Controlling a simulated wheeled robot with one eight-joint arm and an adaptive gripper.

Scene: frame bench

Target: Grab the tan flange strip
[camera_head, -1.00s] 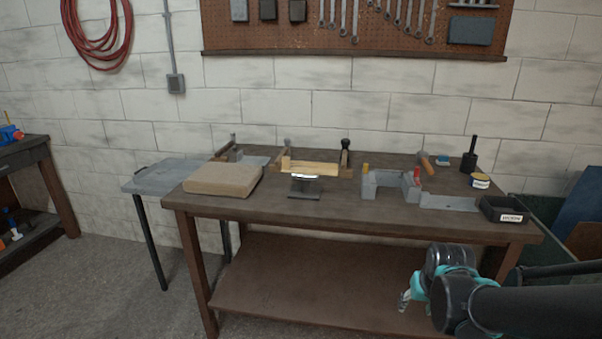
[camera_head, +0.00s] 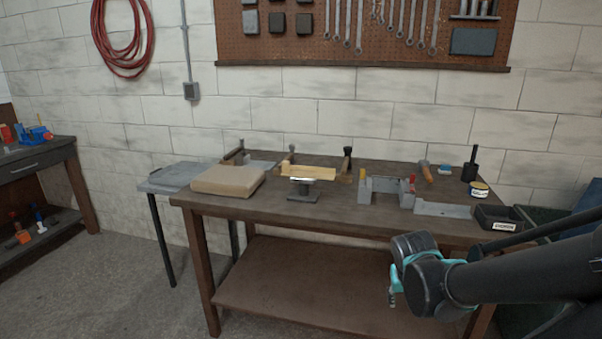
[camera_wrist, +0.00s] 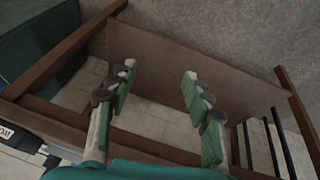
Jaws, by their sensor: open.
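A pale tan strip (camera_head: 308,172), which looks like the flange strip, lies level across the back middle of the workbench (camera_head: 240,211). Its ends sit between two upright dark-topped clamp-like holders. My gripper (camera_head: 393,290) hangs low in front of the bench, below the top and well apart from the strip. In the wrist view my gripper (camera_wrist: 160,74) has its two green-padded fingers spread wide with nothing between them. The wrist view shows the bench's lower shelf and floor, not the strip.
A tan block (camera_head: 228,181) lies left, a grey U-shaped fixture (camera_head: 386,188) right. A black bin (camera_head: 497,219) is at the right front corner. The front middle of the top is clear.

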